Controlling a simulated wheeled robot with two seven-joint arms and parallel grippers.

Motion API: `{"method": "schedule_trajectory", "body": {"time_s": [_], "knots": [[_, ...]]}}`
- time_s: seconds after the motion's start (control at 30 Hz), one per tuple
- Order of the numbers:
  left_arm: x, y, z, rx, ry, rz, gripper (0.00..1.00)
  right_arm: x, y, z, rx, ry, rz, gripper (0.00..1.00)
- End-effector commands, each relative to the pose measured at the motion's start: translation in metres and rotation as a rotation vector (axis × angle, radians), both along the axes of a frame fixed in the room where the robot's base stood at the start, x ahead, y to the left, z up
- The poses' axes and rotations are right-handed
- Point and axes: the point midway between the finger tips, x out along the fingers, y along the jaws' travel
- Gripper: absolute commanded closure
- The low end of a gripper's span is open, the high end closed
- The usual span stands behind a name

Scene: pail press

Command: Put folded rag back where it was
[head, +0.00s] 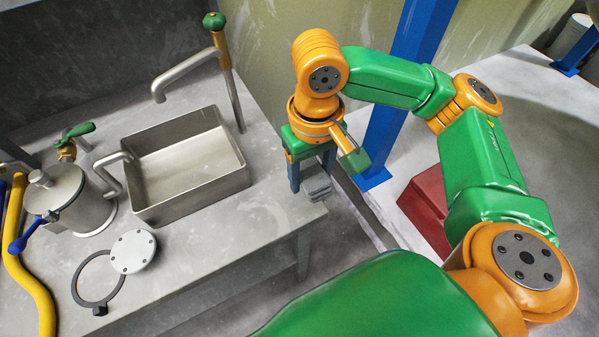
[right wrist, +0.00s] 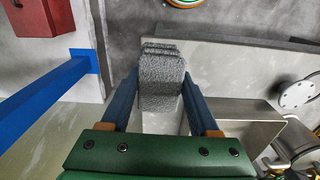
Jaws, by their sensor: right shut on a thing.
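The folded rag (head: 319,188) is a small grey, layered bundle at the right corner of the grey workbench. My right gripper (head: 312,180) points down there, its blue fingers on both sides of the rag. In the right wrist view the rag (right wrist: 161,78) sits between the two fingertips of my right gripper (right wrist: 160,88), which is shut on it. I cannot tell whether the rag touches the bench top or hangs just above it. My left gripper is not in view.
The bench (head: 262,222) holds a metal basin (head: 190,197), a lidded metal pail (head: 75,205), a round flange plate (head: 133,251), a dark ring (head: 78,283) and a yellow hose (head: 22,262). A tap (head: 190,72) rises behind. A blue post (head: 405,75) and red box (head: 425,205) stand right.

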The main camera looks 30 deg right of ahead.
Motion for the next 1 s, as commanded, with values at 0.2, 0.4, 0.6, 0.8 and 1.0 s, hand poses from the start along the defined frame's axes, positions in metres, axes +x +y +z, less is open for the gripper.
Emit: {"method": "schedule_trajectory", "body": {"time_s": [0.2, 0.4, 0.6, 0.8, 1.0], "knots": [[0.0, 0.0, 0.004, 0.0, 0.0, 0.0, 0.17, 0.0, 0.019, 0.001, -0.003, 0.002, 0.01, 0.99], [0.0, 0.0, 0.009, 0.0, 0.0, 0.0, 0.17, -0.004, 0.049, 0.002, -0.006, 0.004, 0.022, 0.99], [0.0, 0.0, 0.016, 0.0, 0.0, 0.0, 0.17, -0.015, 0.092, 0.006, -0.005, -0.002, 0.033, 0.99], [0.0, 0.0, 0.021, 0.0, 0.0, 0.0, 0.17, -0.029, 0.128, 0.009, 0.0, -0.01, 0.039, 0.99], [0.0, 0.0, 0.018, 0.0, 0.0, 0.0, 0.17, -0.001, 0.106, -0.011, 0.0, -0.007, 0.024, 0.99]]}}
